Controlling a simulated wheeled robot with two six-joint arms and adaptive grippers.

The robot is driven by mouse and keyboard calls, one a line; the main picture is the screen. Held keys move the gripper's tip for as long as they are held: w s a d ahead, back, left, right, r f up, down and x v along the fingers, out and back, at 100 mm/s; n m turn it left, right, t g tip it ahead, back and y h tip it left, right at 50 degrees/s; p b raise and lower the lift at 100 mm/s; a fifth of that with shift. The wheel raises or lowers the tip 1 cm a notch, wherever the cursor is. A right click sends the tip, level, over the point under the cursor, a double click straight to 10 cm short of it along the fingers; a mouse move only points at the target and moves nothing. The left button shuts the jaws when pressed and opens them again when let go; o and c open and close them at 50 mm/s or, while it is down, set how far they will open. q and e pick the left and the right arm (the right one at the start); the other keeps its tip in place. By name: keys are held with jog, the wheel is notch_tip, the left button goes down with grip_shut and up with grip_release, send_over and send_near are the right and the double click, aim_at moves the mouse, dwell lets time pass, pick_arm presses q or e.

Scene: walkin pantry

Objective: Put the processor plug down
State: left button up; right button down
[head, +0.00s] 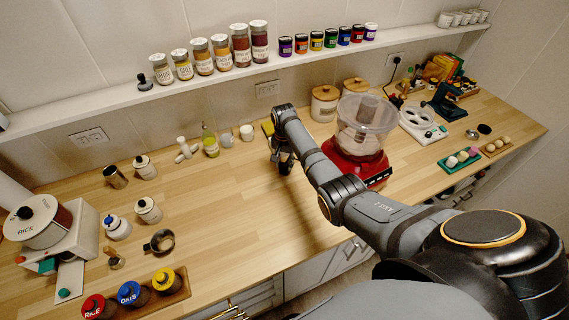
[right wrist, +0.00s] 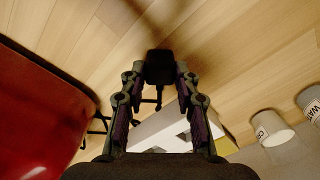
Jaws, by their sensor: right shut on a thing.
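My right gripper (head: 283,165) is over the wooden counter, just left of the red food processor (head: 358,150) with its clear bowl. In the right wrist view the gripper (right wrist: 159,80) is shut on the black processor plug (right wrist: 160,65), which sits between the fingertips. Wooden counter surface shows beyond the plug; I cannot tell whether the plug touches it. The processor's red base fills the left side of that view (right wrist: 40,100). In the head view the plug is too small and dark to tell from the fingers. My left gripper is not in view.
The counter (head: 235,195) is clear left of my right gripper. A wall outlet (head: 268,88) is behind it. Wooden-lidded canisters (head: 324,103) stand behind the processor. Spice jars line the shelf (head: 120,99).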

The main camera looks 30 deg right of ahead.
aim_at(284, 165)
jog(key=c, duration=1.4)
grip_release()
jog(key=shift+a+f, duration=0.15)
jog(key=o, duration=0.4)
jog(key=shift+w+f, duration=0.1)
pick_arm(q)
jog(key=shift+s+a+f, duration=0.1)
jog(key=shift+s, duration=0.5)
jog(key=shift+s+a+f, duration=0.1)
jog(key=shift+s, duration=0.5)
pick_arm(e)
jog(key=shift+r, duration=0.5)
pick_arm(q)
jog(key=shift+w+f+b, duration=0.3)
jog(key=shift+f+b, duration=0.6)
jog(key=shift+b, duration=0.05)
pick_arm(e)
notch_tip(284, 165, up, 12)
jog(key=shift+f, duration=0.15)
